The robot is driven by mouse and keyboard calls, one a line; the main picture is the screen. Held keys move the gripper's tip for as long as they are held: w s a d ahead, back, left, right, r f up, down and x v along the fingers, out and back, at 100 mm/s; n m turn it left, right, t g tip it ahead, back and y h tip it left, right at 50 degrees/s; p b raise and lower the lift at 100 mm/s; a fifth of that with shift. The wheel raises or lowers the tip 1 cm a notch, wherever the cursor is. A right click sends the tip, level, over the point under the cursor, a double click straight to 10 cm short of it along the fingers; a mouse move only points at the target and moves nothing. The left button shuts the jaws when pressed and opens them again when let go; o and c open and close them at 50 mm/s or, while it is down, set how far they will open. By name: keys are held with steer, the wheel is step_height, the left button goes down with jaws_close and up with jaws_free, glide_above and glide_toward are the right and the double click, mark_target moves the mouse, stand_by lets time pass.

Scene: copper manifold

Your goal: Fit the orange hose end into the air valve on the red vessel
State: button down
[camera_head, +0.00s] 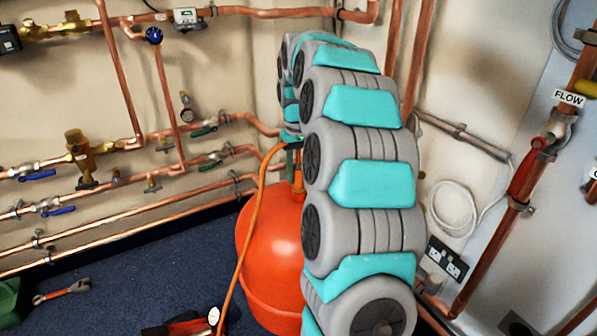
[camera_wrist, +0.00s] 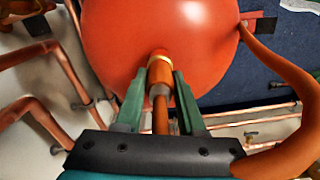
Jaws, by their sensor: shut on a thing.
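The red vessel (camera_head: 268,255) stands on the floor, partly hidden behind my arm; its rounded top fills the upper middle of the wrist view (camera_wrist: 125,45). My gripper (camera_wrist: 160,88) is shut on the orange hose end (camera_wrist: 160,120), which lies between its green fingers and points at the vessel. A gold ring at the air valve (camera_wrist: 158,56) shows where the orange fitting meets the vessel. I cannot tell how deep the hose end sits. In the head view the orange hose (camera_head: 252,215) loops from my gripper (camera_head: 294,150) down the vessel's left side.
Copper pipes with valves run along the wall (camera_head: 110,190) left of the vessel. A red pump with a white gauge (camera_head: 214,315) stands on the blue floor. A red-handled wrench (camera_head: 62,291) lies at left. A FLOW-labelled pipe (camera_head: 530,175) stands at right.

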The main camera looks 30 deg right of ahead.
steer(key=shift+f, duration=0.25)
steer(key=shift+c, duration=2.2)
jaws_free()
steer(key=shift+r+b, duration=0.3)
steer(key=shift+r, duration=3.6)
